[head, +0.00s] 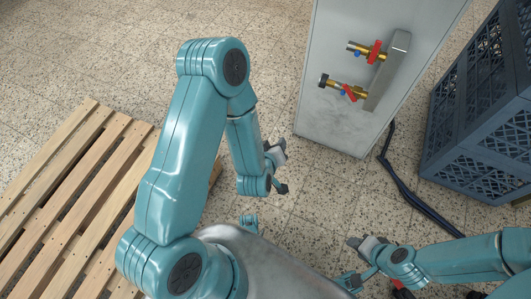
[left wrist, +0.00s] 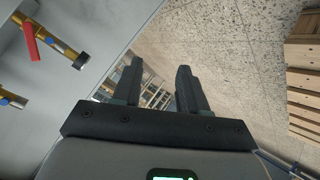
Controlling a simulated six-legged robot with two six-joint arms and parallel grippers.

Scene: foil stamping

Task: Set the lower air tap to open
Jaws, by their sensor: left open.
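The lower air tap (head: 333,85) is a brass valve with a black end and a red handle (head: 349,92), slanted across its pipe. The upper air tap (head: 360,48) is a similar brass valve, its red handle crosswise. Both stick out leftward from a grey bar on the cabinet. My left gripper (head: 281,171) is below and left of the taps, apart from them. In the left wrist view its fingers (left wrist: 157,84) are apart and empty; a red-handled tap (left wrist: 58,50) is at upper left; I cannot tell which. My right gripper (head: 364,246) is low, its jaws unclear.
The grey cabinet (head: 335,125) stands on the speckled floor. A dark hose (head: 405,190) lies to its right, beside stacked blue-grey crates (head: 475,125). A wooden pallet (head: 75,185) lies at the left.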

